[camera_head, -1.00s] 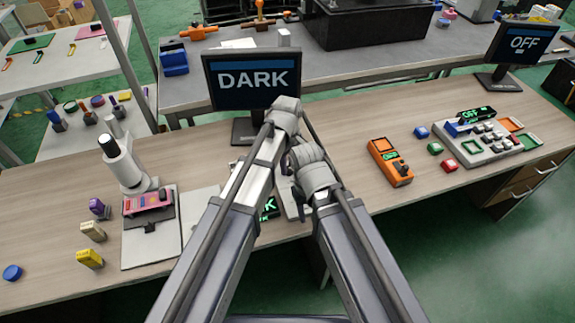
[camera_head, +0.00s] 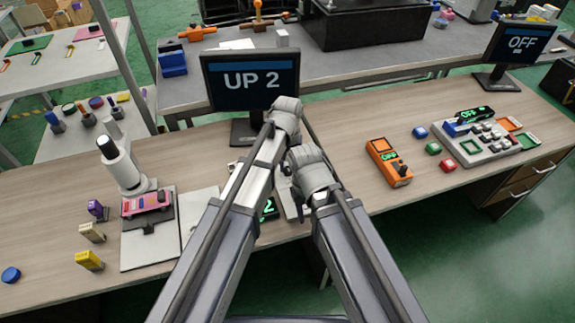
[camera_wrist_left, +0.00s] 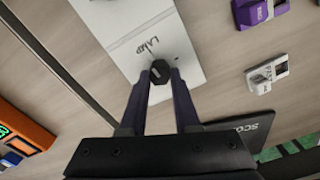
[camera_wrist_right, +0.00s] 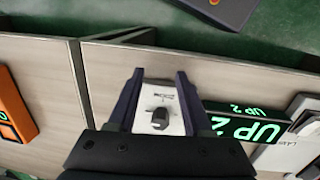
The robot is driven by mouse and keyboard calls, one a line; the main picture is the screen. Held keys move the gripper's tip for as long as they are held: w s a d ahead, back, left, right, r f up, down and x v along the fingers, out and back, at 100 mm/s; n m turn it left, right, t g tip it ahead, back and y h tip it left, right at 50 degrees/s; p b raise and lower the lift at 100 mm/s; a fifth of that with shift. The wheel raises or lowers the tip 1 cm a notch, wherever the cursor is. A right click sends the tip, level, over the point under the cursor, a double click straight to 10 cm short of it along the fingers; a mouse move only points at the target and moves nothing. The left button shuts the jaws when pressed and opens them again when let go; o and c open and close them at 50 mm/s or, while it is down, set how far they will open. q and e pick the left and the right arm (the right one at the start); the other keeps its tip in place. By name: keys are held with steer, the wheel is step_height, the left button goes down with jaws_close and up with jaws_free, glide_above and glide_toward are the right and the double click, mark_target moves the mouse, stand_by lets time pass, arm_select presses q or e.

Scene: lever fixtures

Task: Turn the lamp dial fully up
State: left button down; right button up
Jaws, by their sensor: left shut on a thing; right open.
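The lamp dial (camera_wrist_left: 158,71) is a small black knob on a white panel (camera_wrist_left: 117,30) marked LAMP. In the left wrist view my left gripper (camera_wrist_left: 161,80) has its two fingers closed on the dial from either side. The monitor (camera_head: 251,80) behind the arms reads UP 2. A small green display (camera_wrist_right: 246,128) in the right wrist view also reads UP 2. My right gripper (camera_wrist_right: 159,76) is open, with a white fixture and its dark knob (camera_wrist_right: 156,116) showing between its fingers. In the head view my arms hide both grippers' fingertips and the dial.
An orange box (camera_head: 380,150) with a lever stands to the right. Beyond it are coloured buttons and a grey control panel (camera_head: 482,146). A white microscope (camera_head: 122,165) and several small blocks stand at the left.

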arm_select(q)
steer(key=m, duration=0.4)
steer(key=shift+d+m, duration=0.1)
steer(key=shift+m, duration=0.2)
steer(key=m, duration=0.5)
steer(key=shift+s+d, duration=0.1)
steer(key=shift+s, duration=0.05)
steer(key=m, duration=0.5)
steer(key=shift+s, duration=0.1)
steer(key=shift+s+m, duration=0.1)
steer(key=shift+m, duration=2.1)
steer(key=c, duration=0.6)
jaws_free()
steer(key=shift+c, duration=0.2)
